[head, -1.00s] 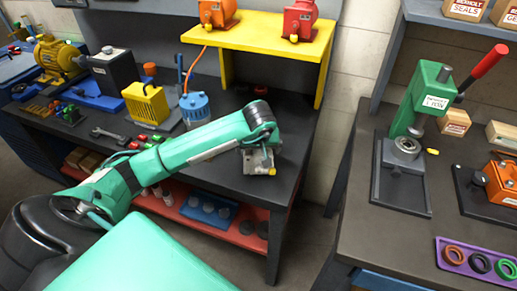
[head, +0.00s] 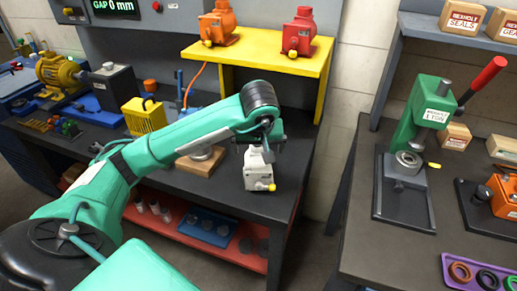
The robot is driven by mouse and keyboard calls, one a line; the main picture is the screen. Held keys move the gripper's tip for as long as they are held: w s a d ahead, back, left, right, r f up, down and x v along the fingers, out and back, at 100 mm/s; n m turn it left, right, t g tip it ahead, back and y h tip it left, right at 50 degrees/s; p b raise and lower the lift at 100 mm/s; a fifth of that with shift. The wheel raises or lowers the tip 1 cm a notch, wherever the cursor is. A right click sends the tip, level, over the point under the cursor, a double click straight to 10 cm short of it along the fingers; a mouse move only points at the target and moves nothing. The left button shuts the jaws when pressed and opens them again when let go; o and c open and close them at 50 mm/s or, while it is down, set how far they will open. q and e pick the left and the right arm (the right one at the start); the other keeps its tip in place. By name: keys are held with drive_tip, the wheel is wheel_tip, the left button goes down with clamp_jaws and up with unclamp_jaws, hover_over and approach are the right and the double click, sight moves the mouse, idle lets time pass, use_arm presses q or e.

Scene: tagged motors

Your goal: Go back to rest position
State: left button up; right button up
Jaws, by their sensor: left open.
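My left arm reaches in from the left across the dark workbench (head: 285,150). My left gripper (head: 265,142) is open, at the bench's right end, just above and behind a light grey motor (head: 257,172) with a yellow shaft tip. The motor stands upright on the bench near its front edge. The arm's last link partly hides the gripper, so I cannot tell whether its fingers touch the motor. My right gripper is not in view.
An orange motor (head: 218,24) and a red motor (head: 299,33) stand on the yellow shelf (head: 265,56) behind the gripper. A green press (head: 424,112) stands on the right-hand bench (head: 380,245). A floor gap separates the benches.

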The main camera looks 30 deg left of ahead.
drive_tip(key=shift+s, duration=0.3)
